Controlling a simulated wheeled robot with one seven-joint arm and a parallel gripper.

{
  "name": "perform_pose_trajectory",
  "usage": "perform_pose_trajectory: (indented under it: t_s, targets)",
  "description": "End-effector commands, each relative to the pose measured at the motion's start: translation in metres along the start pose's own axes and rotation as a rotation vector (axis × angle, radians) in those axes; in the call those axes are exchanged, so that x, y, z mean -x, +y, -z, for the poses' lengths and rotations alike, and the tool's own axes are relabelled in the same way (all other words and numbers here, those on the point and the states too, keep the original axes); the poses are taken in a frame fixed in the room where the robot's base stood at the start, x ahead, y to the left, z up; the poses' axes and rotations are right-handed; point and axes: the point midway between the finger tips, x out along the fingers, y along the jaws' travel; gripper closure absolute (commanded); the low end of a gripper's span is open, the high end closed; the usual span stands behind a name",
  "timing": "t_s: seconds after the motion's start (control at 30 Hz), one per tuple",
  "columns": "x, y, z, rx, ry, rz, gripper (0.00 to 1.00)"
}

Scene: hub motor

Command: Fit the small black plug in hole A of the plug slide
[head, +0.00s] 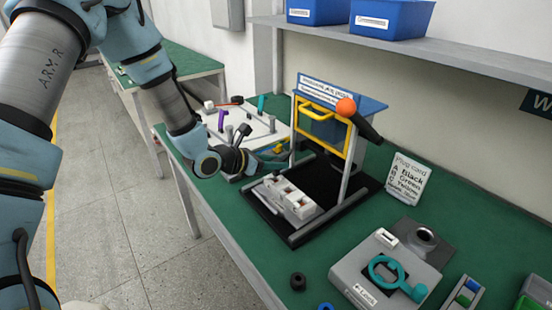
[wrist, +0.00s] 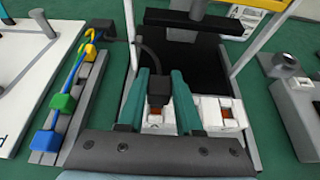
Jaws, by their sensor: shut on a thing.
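The small black plug (wrist: 158,86) is between the teal fingers of my gripper (wrist: 160,98) in the wrist view, with a dark cable running up from it. My gripper is shut on it. The white plug slide (head: 289,197) lies on the black base of the fixture in the head view. In the wrist view, one slide block (wrist: 158,122) shows between the fingers below the plug, and another (wrist: 221,115) shows to the right. I cannot tell whether the plug touches the slide or is in a hole. The plug's lower end and the hole letters are not readable.
The fixture's yellow handle (head: 324,118) and orange-knobbed lever (head: 347,107) stand over the slide. A rack with yellow, green (wrist: 62,104) and blue plugs is at left. The plug card (head: 408,184) lists A Black.

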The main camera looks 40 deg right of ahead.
Motion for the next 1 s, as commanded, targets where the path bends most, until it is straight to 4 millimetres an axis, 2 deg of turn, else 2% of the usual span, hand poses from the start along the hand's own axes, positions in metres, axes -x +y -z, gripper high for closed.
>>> perform_pose_trajectory:
  t_s: [1.0]
  targets:
    - [-0.0042,0.0002,0.0089,0.000,0.000,0.000,1.00]
